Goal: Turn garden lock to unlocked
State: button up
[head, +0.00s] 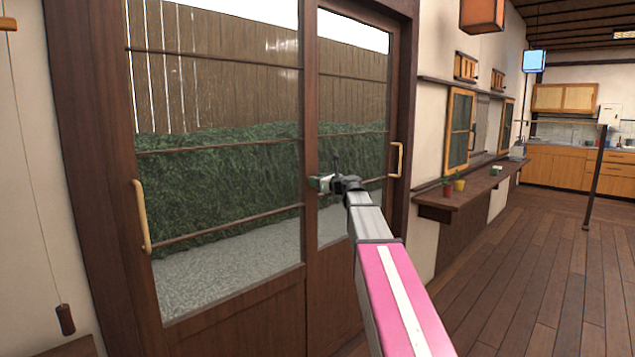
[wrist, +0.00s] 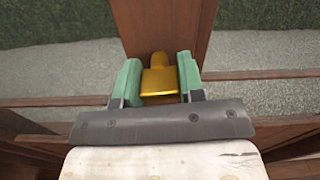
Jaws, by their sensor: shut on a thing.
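The garden lock (wrist: 160,80) is a yellow-gold piece on the brown door stile (wrist: 165,30) in the wrist view. My gripper (wrist: 160,86) has its two green fingers on either side of the lock, shut on it. In the head view my gripper (head: 321,183) is at the middle stile of the glazed garden doors (head: 309,250). The lock is hidden there behind my gripper and wrist. I cannot tell from the frames which way the lock is set.
A curved handle (head: 141,217) is on the left door, and another handle (head: 396,160) is on the right door. A wall shelf (head: 470,198) with small pots juts out to the right. The wooden floor (head: 530,270) is clear at the right.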

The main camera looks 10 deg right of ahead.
jog(key=n, duration=1.3)
jog(key=shift+n, duration=1.8)
jog(key=o, duration=0.9)
jog(key=shift+o, duration=0.2)
jog(key=v, duration=1.1)
